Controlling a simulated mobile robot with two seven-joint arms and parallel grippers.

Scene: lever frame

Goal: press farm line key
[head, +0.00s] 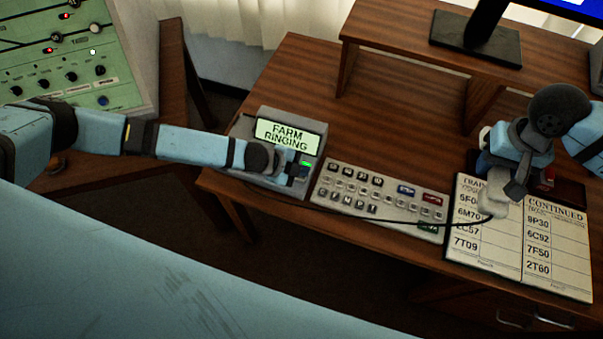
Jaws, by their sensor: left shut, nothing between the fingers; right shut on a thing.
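A grey phone unit (310,136) stands on the brown desk, and its lit display (287,134) reads "FARM RINGING". A small key glows green (307,163) at the unit's lower right. My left gripper (298,178) is shut and empty at the unit's front right, beside the green key. I cannot tell whether it touches the unit. My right gripper (513,192) is shut on a pale grey handset-like thing (492,203) above the paper sheets. A dark cord runs left from it; much of it is hidden by the gripper.
A grey key panel (382,203) lies right of the phone unit. Paper sheets (553,270) with train codes lie at the right. A raised shelf (400,32) carries a monitor stand (470,42).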

